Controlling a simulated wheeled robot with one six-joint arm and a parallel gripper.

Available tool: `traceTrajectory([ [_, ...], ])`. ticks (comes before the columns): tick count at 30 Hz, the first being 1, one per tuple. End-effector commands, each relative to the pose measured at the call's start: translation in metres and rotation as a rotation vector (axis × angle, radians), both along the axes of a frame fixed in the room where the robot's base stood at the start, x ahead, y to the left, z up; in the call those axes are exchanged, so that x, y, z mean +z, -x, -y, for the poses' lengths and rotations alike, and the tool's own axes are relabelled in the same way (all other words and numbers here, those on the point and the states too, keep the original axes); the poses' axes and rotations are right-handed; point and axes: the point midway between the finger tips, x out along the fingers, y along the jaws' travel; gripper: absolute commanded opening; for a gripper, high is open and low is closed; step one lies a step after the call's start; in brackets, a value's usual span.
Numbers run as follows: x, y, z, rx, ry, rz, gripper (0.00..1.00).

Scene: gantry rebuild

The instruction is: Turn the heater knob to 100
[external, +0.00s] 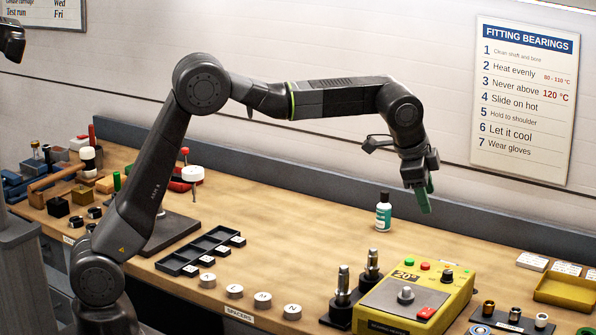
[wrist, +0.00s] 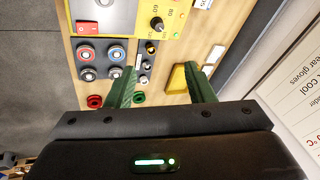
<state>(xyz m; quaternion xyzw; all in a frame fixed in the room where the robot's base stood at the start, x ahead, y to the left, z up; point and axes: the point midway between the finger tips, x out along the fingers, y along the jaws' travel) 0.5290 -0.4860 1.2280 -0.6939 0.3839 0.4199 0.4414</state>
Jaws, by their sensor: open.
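The heater is a yellow box (external: 378,318) at the lower right of the external view, and part of it shows at the top of the wrist view (wrist: 176,8). Its black knob (external: 447,276) is on the top panel. In the wrist view the knob (wrist: 157,23) has dial numbers beside it, 60 and 80 among them; its exact setting cannot be read. My gripper (external: 422,192) is raised above the bench behind the heater, apart from the knob. Its green fingers (wrist: 161,87) are spread and empty, pointing down.
A red switch (external: 427,313) and a grey post (external: 406,295) are on the heater. A green-and-white bottle (external: 383,212) stands behind it. Black stands with metal pins (external: 343,280) are to its left. A yellow tray (external: 566,293) and several bearing rings are to its right.

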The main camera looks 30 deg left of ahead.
Motion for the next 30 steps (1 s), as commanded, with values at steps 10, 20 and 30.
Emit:
traceTrajectory([
  [10, 0.024, 0.008, -0.010, -0.296, -0.080, 0.051, 0.48],
  [20, -0.043, -0.014, 0.002, -0.312, -0.085, 0.053, 0.48],
  [30, -0.041, -0.018, 0.005, -0.311, -0.083, 0.057, 0.48],
])
